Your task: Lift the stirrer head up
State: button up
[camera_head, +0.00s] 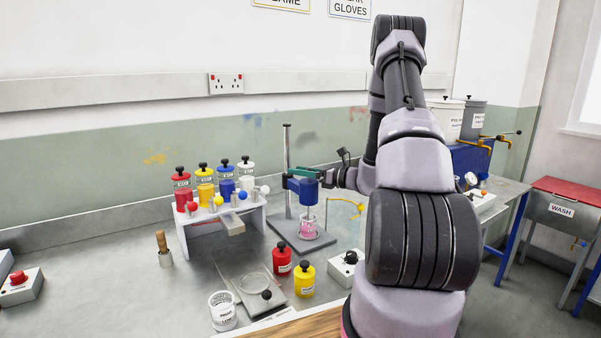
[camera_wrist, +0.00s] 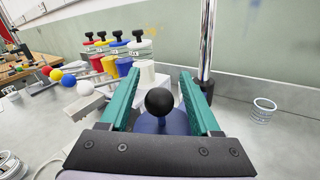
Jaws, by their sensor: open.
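The stirrer head (camera_head: 303,189) is a blue block on a grey upright post (camera_head: 287,160), above a flat grey base plate (camera_head: 300,238). A clear beaker with pink contents (camera_head: 308,228) stands on that plate under the head. In the wrist view the head's blue top (camera_wrist: 165,122) carries a black ball knob (camera_wrist: 160,102). My gripper (camera_wrist: 164,85) has green fingers, open, one on each side of the knob and apart from it.
A white rack (camera_head: 225,228) with several colored bottles stands left of the stirrer. A red jar (camera_head: 282,262), a yellow jar (camera_head: 304,281) and a control box (camera_head: 345,270) stand in front. A clear beaker (camera_wrist: 262,110) stands right of the post in the wrist view.

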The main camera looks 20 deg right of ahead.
grip_shut()
dwell(1.4)
